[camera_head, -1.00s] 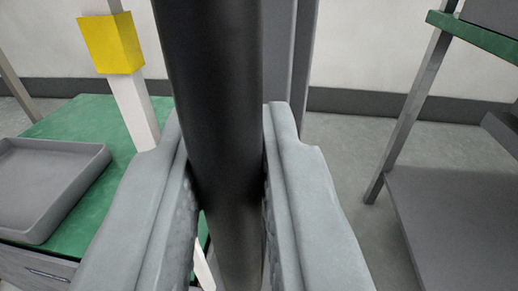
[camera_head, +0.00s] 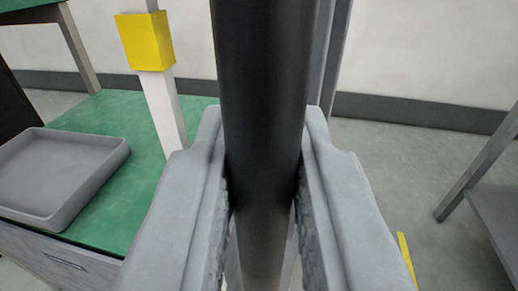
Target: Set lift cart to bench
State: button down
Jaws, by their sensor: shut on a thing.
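My gripper (camera_head: 265,190) is shut on a black upright bar (camera_head: 262,80). The bar runs from the top of the view down between the two grey fingers, with a finger against each side. It looks like a handle or post of the lift cart, but the cart's body is hidden below and behind the gripper. Grey upright rails (camera_head: 330,60) stand just behind the bar. The bench (camera_head: 120,205) with a green top is at the left, apart from the gripper.
A grey tray (camera_head: 122,150) lies on the bench top. A white post (camera_head: 163,110) with a yellow block (camera_head: 146,42) stands by the bench. A grey rack (camera_head: 485,160) is at the right edge. A yellow floor strip (camera_head: 406,260) shows at lower right. Floor between is clear.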

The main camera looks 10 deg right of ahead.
jog(key=shift+w+a, duration=0.2)
jog(key=shift+a, duration=0.45)
jog(key=shift+w+a, duration=0.15)
jog(key=shift+a, duration=0.45)
jog(key=c, duration=1.8)
grip_release()
jog(key=o, duration=0.4)
jog(key=shift+a, duration=0.3)
jog(key=shift+c, duration=0.2)
jog(key=shift+d, duration=0.1)
